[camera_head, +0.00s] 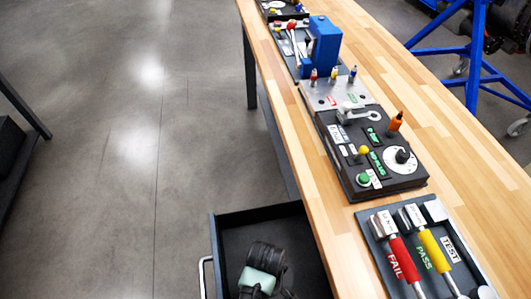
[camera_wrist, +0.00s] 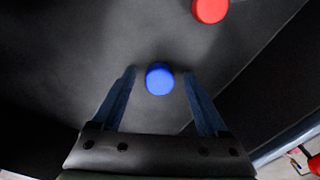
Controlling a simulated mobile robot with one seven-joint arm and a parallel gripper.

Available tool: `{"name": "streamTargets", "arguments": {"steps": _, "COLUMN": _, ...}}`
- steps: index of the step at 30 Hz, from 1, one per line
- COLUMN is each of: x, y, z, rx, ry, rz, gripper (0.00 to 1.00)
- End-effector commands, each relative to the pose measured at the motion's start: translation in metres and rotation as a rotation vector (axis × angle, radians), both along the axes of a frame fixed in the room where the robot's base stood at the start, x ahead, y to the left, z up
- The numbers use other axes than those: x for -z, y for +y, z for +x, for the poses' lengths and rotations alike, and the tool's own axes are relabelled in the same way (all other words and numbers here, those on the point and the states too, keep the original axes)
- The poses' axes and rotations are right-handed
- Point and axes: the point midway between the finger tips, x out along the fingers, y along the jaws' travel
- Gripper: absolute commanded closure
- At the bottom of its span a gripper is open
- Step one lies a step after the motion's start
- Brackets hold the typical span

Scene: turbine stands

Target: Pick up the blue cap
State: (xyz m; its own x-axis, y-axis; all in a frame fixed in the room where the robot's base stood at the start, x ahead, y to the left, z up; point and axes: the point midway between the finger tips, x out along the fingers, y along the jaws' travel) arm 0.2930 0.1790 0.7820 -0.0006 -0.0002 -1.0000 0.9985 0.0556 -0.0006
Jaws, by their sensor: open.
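The blue cap (camera_wrist: 159,78) is a small round disc on a dark surface in the wrist view. My gripper (camera_wrist: 160,75) is open, with one finger to the left and one to the right of the cap and a gap on both sides. How far the fingertips are above the cap is hard to tell. In the head view my gripper and wrist are over the open dark drawer (camera_head: 232,243) below the bench. The cap cannot be seen in that view.
A red cap (camera_wrist: 210,10) lies beyond the blue one, to the right. The drawer walls are close around my gripper. The wooden bench (camera_head: 330,235) overhangs to the right, holding a control box (camera_head: 345,180) and a tray of tools (camera_head: 372,240).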

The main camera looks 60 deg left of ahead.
Motion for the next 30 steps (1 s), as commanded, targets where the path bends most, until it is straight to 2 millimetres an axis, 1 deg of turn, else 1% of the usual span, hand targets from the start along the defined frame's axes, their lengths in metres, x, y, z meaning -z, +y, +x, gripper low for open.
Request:
{"name": "streamTargets", "arguments": {"steps": 5, "x": -0.0001, "y": 0.0003, "z": 0.0003, "rx": 0.000, "ry": -0.001, "rz": 0.001, "gripper": 0.23}}
{"name": "streamTargets", "arguments": {"steps": 8, "x": -0.0002, "y": 0.0003, "z": 0.0003, "rx": 0.000, "ry": -0.001, "rz": 0.001, "gripper": 0.40}}
{"name": "streamTargets", "arguments": {"steps": 9, "x": -0.0002, "y": 0.0003, "z": 0.0003, "rx": 0.000, "ry": -0.001, "rz": 0.001, "gripper": 0.47}}
{"name": "streamTargets", "arguments": {"steps": 11, "x": -0.0003, "y": 0.0003, "z": 0.0003, "rx": 0.000, "ry": -0.001, "rz": 0.000, "gripper": 0.58}}
{"name": "streamTargets", "arguments": {"steps": 12, "x": -0.0003, "y": 0.0003, "z": 0.0003, "rx": 0.000, "ry": -0.001, "rz": 0.000, "gripper": 0.65}}
{"name": "streamTargets", "arguments": {"steps": 18, "x": -0.0004, "y": 0.0003, "z": 0.0003, "rx": 0.000, "ry": 0.000, "rz": 0.000, "gripper": 1.00}}
{"name": "streamTargets", "arguments": {"steps": 30, "x": -0.0004, "y": 0.0003, "z": 0.0003, "rx": 0.000, "ry": 0.000, "rz": 0.000, "gripper": 1.00}}
